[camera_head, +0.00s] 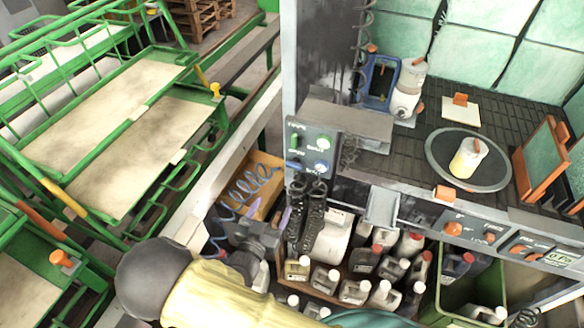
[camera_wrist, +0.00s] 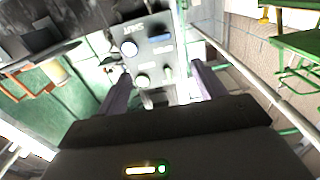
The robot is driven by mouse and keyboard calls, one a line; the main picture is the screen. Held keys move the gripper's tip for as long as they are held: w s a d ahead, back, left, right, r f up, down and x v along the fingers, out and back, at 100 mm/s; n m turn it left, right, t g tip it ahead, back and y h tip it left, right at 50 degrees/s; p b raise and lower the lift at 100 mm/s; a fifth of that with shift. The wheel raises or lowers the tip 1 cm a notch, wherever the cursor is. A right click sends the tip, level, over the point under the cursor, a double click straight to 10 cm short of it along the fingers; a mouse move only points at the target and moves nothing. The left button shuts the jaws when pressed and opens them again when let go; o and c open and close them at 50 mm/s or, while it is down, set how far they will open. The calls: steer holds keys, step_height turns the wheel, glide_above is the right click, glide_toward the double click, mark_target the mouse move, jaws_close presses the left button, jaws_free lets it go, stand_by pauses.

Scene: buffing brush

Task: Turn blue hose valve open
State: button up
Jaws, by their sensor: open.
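The grey control panel (camera_head: 310,150) hangs on the workstation's left post. It carries a blue valve handle (camera_head: 293,164) at lower left, and round green and blue-white knobs on its right side. In the wrist view the panel appears upside down, with the blue handle (camera_wrist: 159,38) beyond my fingers. A blue coiled hose (camera_head: 255,184) hangs left of the panel. My gripper (camera_head: 262,218) is below the panel, partly hidden by my arm. In the wrist view my gripper (camera_wrist: 161,72) is open and empty, its dark fingers pointing toward the panel, apart from the blue handle.
Black coiled hoses (camera_head: 312,215) hang under the panel, close to my gripper. Several bottles (camera_head: 355,290) stand on the shelf below. A green-framed cart (camera_head: 110,140) stands at left. The worktop (camera_head: 510,110) holds a round turntable (camera_head: 440,160).

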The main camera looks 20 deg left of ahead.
mark_target(293, 167)
steer(key=w+p, duration=0.1)
steer(key=w, duration=0.4)
steer(key=w+p, duration=0.2)
steer(key=w, duration=0.3)
steer(key=w+d+p, duration=0.1)
steer(key=w, duration=0.5)
steer(key=shift+d+p, duration=0.1)
steer(key=shift+p, duration=0.25)
steer(key=shift+s, duration=0.1)
steer(key=c, duration=1)
